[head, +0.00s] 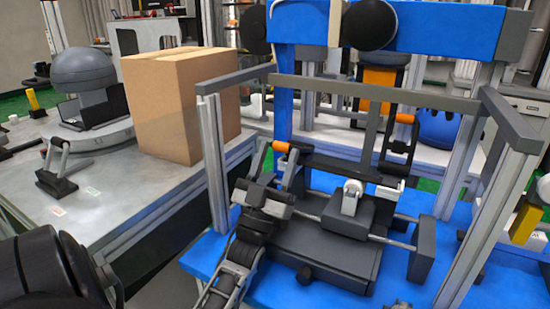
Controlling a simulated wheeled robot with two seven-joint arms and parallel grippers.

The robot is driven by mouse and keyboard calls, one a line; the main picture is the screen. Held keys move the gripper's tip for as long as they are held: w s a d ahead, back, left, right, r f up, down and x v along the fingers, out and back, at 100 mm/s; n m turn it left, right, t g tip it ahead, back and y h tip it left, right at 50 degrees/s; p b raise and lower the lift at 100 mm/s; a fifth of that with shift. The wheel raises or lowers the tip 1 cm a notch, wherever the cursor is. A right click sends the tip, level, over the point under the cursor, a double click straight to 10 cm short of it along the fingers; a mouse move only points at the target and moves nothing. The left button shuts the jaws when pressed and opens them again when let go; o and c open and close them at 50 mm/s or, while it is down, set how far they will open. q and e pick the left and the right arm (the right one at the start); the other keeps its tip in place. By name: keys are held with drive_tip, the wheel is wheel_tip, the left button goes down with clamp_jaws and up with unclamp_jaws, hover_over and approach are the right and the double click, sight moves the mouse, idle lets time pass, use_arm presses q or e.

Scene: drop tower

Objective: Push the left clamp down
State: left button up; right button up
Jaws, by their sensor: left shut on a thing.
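The left clamp's orange handle (281,147) shows at the left end of a dark bar, inside the grey frame on the blue table. My left gripper (276,160) reaches up from the bottom of the view, with its two fingertips at this handle. Its fingers are shut on the handle. The gripper body hides the clamp's lower part and base. The right clamp (398,147) stands upright at the right end of the bar, its orange handle on top, with no gripper near it. My right gripper is not in view.
A dark block with a white part (350,196) sits on rods between the clamps. Grey posts and rails (216,160) surround the work area. A cardboard box (182,105) stands on the metal table at left. The blue drop tower beam (450,28) crosses above.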

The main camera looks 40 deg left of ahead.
use_arm(q)
drive_tip(key=shift+w+f+g, duration=0.25)
drive_tip(key=shift+w+f, duration=0.05)
drive_tip(key=shift+f, duration=0.3)
drive_tip(key=shift+w+f+g, duration=0.25)
drive_tip(key=shift+f, duration=0.3)
drive_tip(key=o, duration=1.3)
drive_tip(key=shift+o, duration=0.3)
drive_tip(key=shift+w+f, duration=0.25)
drive_tip(key=shift+w, duration=0.1)
drive_tip(key=shift+s+a+r, duration=0.15)
drive_tip(key=shift+a+r, duration=0.05)
drive_tip(key=shift+r, duration=0.1)
drive_tip(key=shift+r, duration=0.1)
